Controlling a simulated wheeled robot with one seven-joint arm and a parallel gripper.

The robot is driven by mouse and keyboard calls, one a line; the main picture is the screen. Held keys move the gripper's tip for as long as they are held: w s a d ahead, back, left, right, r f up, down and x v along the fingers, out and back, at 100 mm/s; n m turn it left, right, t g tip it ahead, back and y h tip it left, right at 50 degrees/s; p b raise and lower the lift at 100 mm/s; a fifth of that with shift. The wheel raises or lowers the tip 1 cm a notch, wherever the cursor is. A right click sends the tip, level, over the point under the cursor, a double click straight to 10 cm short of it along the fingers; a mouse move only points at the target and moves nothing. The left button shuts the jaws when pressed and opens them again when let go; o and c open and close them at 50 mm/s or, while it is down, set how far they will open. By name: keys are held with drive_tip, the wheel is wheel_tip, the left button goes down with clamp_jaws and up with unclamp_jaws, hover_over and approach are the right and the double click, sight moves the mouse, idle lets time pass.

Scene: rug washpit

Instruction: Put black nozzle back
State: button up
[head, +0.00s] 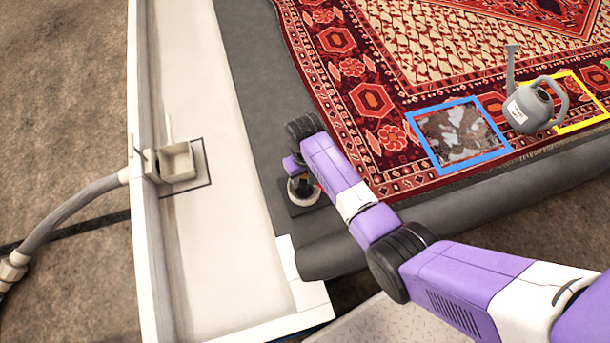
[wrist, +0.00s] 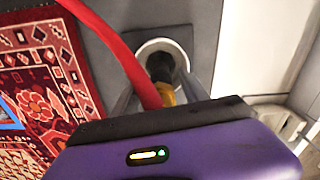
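The black nozzle (wrist: 160,66) stands with its dark end in a pale round holder (wrist: 153,46), and a brass-coloured part (wrist: 165,93) shows at its near end. In the head view the holder (head: 303,191) sits on a dark square plate beside the white channel, partly hidden by my arm. My gripper (wrist: 162,80) is over the holder, with one grey finger on each side of the nozzle. The fingers look spread, with gaps between them and the nozzle. A red band (wrist: 118,50) crosses in front of the left finger and hides part of it.
A patterned red rug (head: 370,100) lies right of the holder. On it are a blue-framed square (head: 428,146), a yellow-framed square (head: 592,92) and a grey watering can (head: 534,104). A white channel (head: 215,90) with a drain box (head: 176,163) and grey hose (head: 75,220) runs along the left.

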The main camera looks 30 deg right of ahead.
drive_tip(key=shift+r, duration=0.15)
wheel_tip(320, 180, up, 12)
drive_tip(key=p, duration=0.3)
drive_tip(key=shift+p, duration=0.35)
drive_tip(key=s+f+t, duration=0.4)
drive_tip(key=s+t, duration=0.3)
drive_tip(key=s, duration=0.9)
drive_tip(key=s+r+t, duration=0.2)
drive_tip(key=s+r, duration=0.3)
drive_tip(key=r, duration=0.4)
drive_tip(key=s+r+t, duration=0.3)
drive_tip(key=s+r, duration=0.2)
drive_tip(key=r, duration=0.5)
drive_tip(key=s+r+t, duration=0.3)
drive_tip(key=s+r, duration=0.2)
drive_tip(key=r, duration=0.4)
drive_tip(key=shift+s+r, duration=0.3)
drive_tip(key=shift+s, duration=0.05)
